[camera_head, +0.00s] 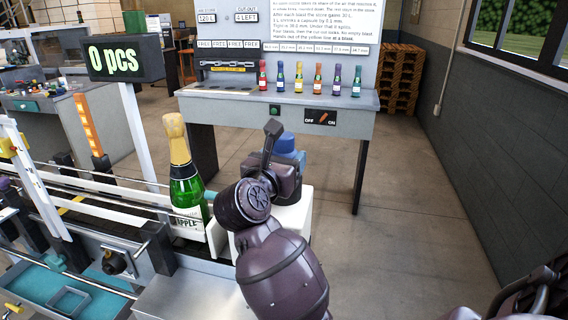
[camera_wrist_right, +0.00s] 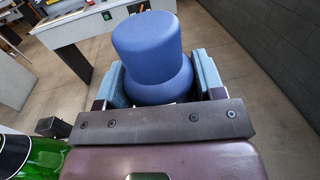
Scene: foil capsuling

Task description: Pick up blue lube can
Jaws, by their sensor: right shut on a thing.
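The blue lube can (camera_head: 285,145) shows in the head view just beyond my right wrist, mostly hidden by it. In the right wrist view the can (camera_wrist_right: 147,58) fills the upper middle, with a wide rounded cap above a narrower neck. My right gripper (camera_wrist_right: 160,84) has one finger pad on each side of the can and is shut on it. The gripper's fingers are hidden behind my wrist in the head view. Whether the can is lifted or still rests on something, I cannot tell. My left gripper is not in view.
A large green bottle (camera_head: 187,185) with a gold top stands left of my right arm, close to it. A white block (camera_head: 290,219) is below my wrist. A grey bench (camera_head: 345,99) with several small coloured bottles stands behind. The floor to the right is clear.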

